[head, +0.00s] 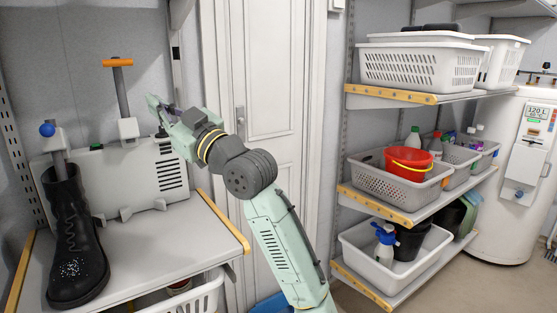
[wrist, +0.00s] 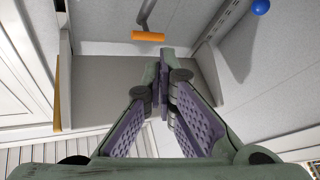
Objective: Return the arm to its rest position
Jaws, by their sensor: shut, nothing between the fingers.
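My arm reaches up from the bottom of the head view, bends at a dark joint, and points left toward the wall.
A black boot (head: 75,245) stands on the left shelf (head: 165,245), under a blue knob (head: 47,130). The door (head: 280,90) is behind my arm. Shelves at right hold white baskets (head: 418,68), a red bucket (head: 408,163) and a spray bottle (head: 385,243). A water heater (head: 515,170) stands far right.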

